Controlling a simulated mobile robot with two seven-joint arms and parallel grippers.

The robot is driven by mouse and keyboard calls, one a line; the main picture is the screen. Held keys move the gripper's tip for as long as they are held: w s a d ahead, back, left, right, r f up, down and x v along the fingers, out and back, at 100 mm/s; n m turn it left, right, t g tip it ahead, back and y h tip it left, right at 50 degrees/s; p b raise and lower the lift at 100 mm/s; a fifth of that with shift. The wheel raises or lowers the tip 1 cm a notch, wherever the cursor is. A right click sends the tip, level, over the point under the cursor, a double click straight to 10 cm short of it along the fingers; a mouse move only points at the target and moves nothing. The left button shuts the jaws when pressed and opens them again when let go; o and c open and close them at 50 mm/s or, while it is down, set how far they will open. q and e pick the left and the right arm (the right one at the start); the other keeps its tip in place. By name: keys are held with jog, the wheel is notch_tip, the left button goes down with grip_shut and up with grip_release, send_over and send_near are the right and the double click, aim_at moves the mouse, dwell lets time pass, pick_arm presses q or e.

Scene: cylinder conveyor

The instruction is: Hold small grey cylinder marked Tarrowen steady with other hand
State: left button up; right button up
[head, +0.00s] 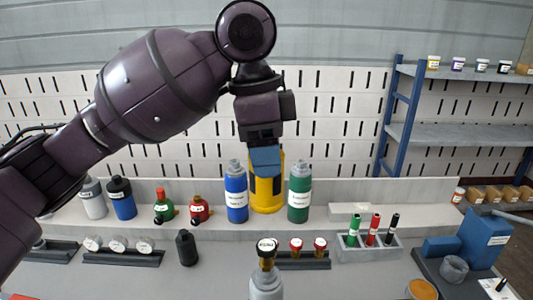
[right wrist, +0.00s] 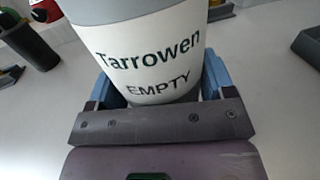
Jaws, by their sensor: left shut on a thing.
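The small grey cylinder marked Tarrowen (head: 266,289) stands upright at the bottom middle of the head view, with a brass valve and a black, white-labelled top. In the right wrist view the cylinder (right wrist: 150,60) reads "Tarrowen EMPTY". My right gripper (right wrist: 160,90) has its blue fingers on either side of it; whether they press on it cannot be told. My left gripper (head: 265,172) points down beyond the cylinder, shut on what looks like a yellow cylinder with black marks (head: 268,204). The far finger is hidden.
A blue cylinder (head: 236,200) and a green cylinder (head: 299,200) stand on either side of the yellow one. A rack with red-topped valves (head: 303,262) is right of the grey cylinder. A dark cylinder (head: 187,248) stands to the left. A blue box (head: 484,238) is at the right.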

jog(key=o, duration=0.4)
jog(key=shift+o, duration=0.2)
jog(key=v, duration=1.2)
jog(key=shift+r, duration=0.1)
pick_arm(q)
jog(key=shift+r+p, duration=2.35)
jog(key=shift+r, duration=0.2)
pick_arm(e)
notch_tip(320, 180, up, 7)
jog(key=w+t, duration=0.1)
jog(key=shift+r, duration=0.25)
jog(key=shift+w+d, duration=0.1)
jog(key=shift+w, duration=0.05)
